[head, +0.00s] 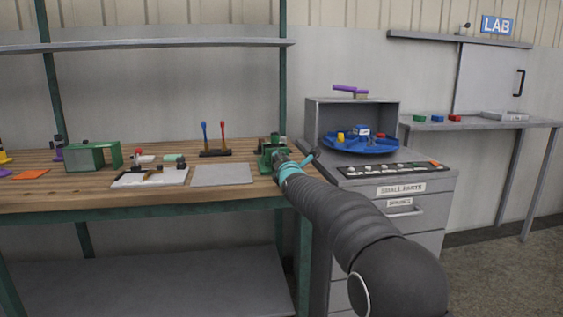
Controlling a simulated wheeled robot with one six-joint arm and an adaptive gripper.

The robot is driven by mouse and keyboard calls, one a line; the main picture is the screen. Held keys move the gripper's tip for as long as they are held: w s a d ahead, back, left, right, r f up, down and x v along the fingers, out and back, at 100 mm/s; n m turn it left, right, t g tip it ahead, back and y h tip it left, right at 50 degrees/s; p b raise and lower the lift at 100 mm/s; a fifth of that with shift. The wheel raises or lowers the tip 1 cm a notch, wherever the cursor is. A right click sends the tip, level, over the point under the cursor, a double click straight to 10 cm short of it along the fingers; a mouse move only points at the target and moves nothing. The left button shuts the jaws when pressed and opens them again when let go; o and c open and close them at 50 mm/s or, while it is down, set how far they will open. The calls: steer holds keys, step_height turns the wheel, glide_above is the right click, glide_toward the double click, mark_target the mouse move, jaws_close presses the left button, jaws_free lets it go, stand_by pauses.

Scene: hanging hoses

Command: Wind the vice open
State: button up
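The green vice (268,152) stands at the right end of the wooden workbench, small and partly hidden by my wrist. My arm reaches in from the lower right, and my gripper (282,158) is at the vice's near right side. The fingers are too small and too covered by the wrist to show whether they are open or shut, or whether they touch the vice's handle. The handle and the gap between the jaws cannot be made out.
The workbench (100,197) holds a grey plate (221,175), a white tray (150,177), a screwdriver rack (215,152) and a green box-like frame (92,156). Right of the bench stands a grey drawer cabinet (420,187) with a blue round tray (360,145) on top.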

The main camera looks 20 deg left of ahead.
steer(key=shift+f, duration=0.15)
steer(key=o, duration=1.1)
steer(key=shift+o, duration=0.2)
steer(key=shift+s, duration=0.1)
steer(key=v, duration=1.2)
